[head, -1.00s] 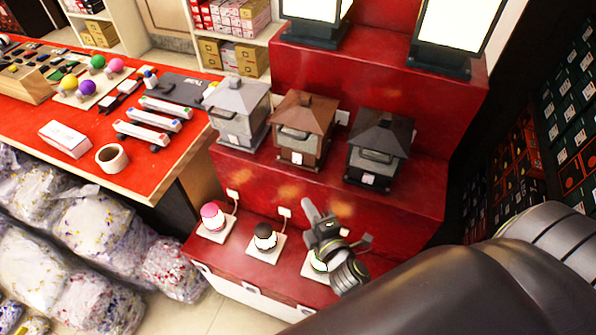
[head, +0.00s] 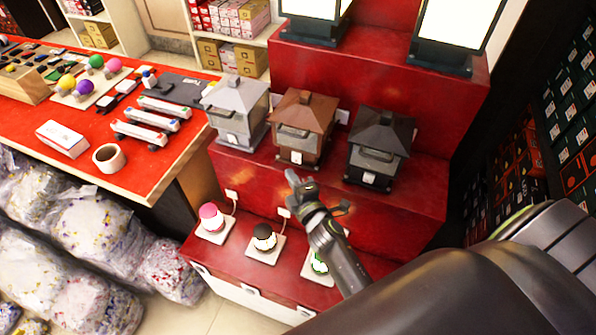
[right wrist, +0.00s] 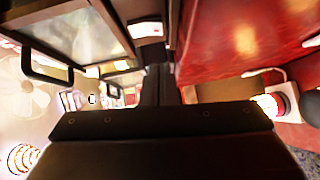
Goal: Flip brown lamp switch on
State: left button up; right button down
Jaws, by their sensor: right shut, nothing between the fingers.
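The brown lamp (head: 303,118) is a lantern with a pyramid roof, standing on the middle red step between a grey lamp (head: 236,105) and a black lamp (head: 378,145). A small white switch plate (head: 297,157) sits low on its front. My right gripper (head: 294,178) is shut and empty, its tip just below and in front of that plate, with a small gap seeming to show. In the right wrist view, the shut fingers (right wrist: 163,85) point at a lantern front with a handle and a white switch plate (right wrist: 148,29). I cannot tell the switch's position. My left gripper is out of view.
On the lowest step stand small lamps with pink (head: 213,219), brown (head: 264,237) and green tops (head: 319,264). My right arm partly covers the green one. Large lit lamps (head: 455,28) stand above. A red table (head: 60,105) is at left, plastic bags below it.

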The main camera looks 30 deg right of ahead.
aim_at(293, 161)
jog(key=shift+w+d+f, duration=0.15)
jog(key=shift+w+d, duration=0.4)
jog(key=shift+d, duration=0.15)
jog(key=shift+w+d+f, duration=0.1)
jog(key=shift+w+d, duration=0.45)
jog(key=shift+d, duration=0.15)
jog(key=shift+b, duration=0.3)
jog(key=shift+d+f+b, duration=0.1)
jog(key=shift+f+b, duration=0.1)
jog(key=shift+b, duration=0.4)
jog(key=shift+w+r, duration=0.1)
